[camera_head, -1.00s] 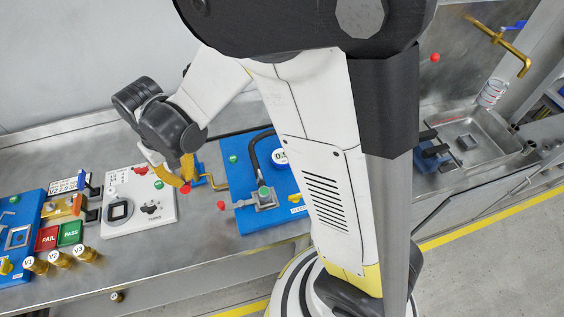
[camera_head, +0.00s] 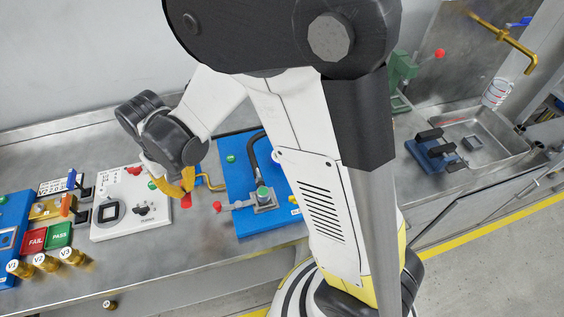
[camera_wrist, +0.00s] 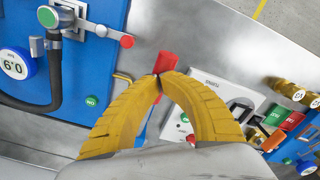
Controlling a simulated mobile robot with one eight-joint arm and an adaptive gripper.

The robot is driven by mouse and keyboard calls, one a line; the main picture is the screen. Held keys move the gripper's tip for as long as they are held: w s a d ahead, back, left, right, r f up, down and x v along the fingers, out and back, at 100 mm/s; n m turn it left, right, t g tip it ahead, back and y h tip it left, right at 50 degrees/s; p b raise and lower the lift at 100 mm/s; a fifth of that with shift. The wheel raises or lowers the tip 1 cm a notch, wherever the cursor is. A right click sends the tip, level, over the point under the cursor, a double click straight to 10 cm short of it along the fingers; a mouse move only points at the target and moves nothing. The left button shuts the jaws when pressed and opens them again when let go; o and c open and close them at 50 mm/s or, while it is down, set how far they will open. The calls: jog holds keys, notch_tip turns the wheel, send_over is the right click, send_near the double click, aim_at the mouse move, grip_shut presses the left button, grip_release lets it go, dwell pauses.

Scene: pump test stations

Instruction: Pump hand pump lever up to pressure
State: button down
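My gripper (camera_head: 187,183), with yellow fingers, is over the bench between the blue gauge station and the white panel. In the wrist view its fingertips (camera_wrist: 159,76) come together on a red handle end (camera_wrist: 168,62), which I take to be the pump lever's grip. Part of it also shows below the fingers in the head view (camera_head: 186,202). A blue part shows between the fingers; most of the pump is hidden by my gripper. The blue station (camera_head: 230,180) carries a round gauge (camera_wrist: 15,64), which seems to read 0.9, upside down in the wrist view.
The white panel (camera_head: 107,232) with a black square is left of my gripper. A gold pipe (camera_head: 212,186) and a red knob (camera_head: 217,207) are close on the right. FAIL (camera_head: 34,240) and PASS (camera_head: 59,235) buttons lie further left. A sink (camera_head: 510,155) is at right.

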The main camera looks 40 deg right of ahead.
jog(key=shift+f+b, duration=0.85)
jog(key=shift+f, duration=0.35)
jog(key=shift+r, duration=0.2)
jog(key=shift+r+p, duration=3.9)
jog(key=shift+r, duration=1.4)
jog(key=shift+r, duration=0.1)
notch_tip(320, 180, up, 5)
jog(key=p, duration=0.3)
jog(key=shift+p, duration=0.3)
